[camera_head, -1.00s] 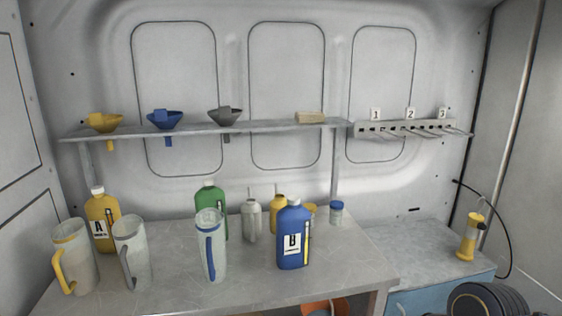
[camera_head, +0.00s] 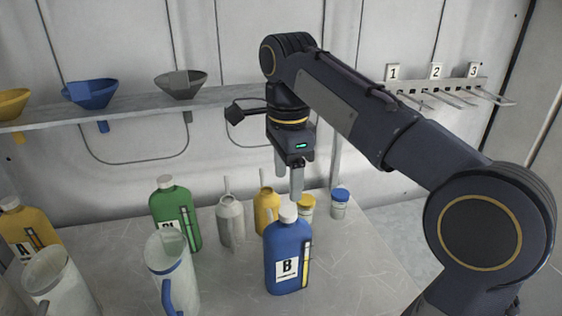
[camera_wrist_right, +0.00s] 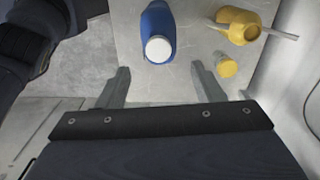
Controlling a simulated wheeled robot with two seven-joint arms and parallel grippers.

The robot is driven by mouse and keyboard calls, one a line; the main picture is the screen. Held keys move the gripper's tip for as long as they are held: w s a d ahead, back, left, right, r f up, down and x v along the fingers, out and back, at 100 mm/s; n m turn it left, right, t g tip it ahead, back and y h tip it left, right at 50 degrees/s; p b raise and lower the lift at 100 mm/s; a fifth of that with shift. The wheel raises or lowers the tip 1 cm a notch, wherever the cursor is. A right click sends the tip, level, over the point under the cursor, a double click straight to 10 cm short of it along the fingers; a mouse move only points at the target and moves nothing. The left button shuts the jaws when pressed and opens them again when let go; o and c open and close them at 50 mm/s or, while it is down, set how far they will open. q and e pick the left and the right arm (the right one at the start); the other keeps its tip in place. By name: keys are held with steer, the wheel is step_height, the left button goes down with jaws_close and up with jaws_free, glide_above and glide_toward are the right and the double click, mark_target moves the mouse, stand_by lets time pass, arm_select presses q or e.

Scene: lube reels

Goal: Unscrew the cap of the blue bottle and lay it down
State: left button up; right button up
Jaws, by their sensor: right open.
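The blue bottle (camera_head: 288,258), labelled B, stands upright on the workbench with its white cap (camera_head: 288,212) on top. In the right wrist view the blue bottle (camera_wrist_right: 157,22) and its white cap (camera_wrist_right: 158,49) show from above, ahead of the fingers and between their lines. My right gripper (camera_head: 289,190) points down just above the cap in the head view; its two fingers (camera_wrist_right: 163,82) are apart and empty in the wrist view. I cannot tell whether a finger touches the cap. My left gripper is in no view.
A green bottle (camera_head: 176,215), a grey oil can (camera_head: 231,222), a yellow can (camera_head: 266,212), a yellow jar (camera_head: 306,208) and a blue-lidded jar (camera_head: 340,204) stand close around. A clear jug (camera_head: 172,272) stands left. A shelf (camera_head: 140,106) with funnels runs behind.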

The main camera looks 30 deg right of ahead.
mark_target(288, 211)
step_height(288, 211, down, 7)
steer(key=shift+s+r+b, duration=0.1)
steer(key=shift+s+b, duration=0.05)
steer(key=shift+b, duration=0.25)
steer(key=shift+c, duration=0.2)
steer(key=c, duration=1)
steer(key=n+p, duration=0.1)
steer(key=n, duration=0.1)
steer(key=shift+r+n, duration=0.15)
steer(key=shift+n, duration=0.15)
steer(key=shift+n+p, duration=0.5)
steer(key=shift+n, duration=0.6)
steer(key=shift+f, duration=0.2)
steer(key=shift+n, duration=0.3)
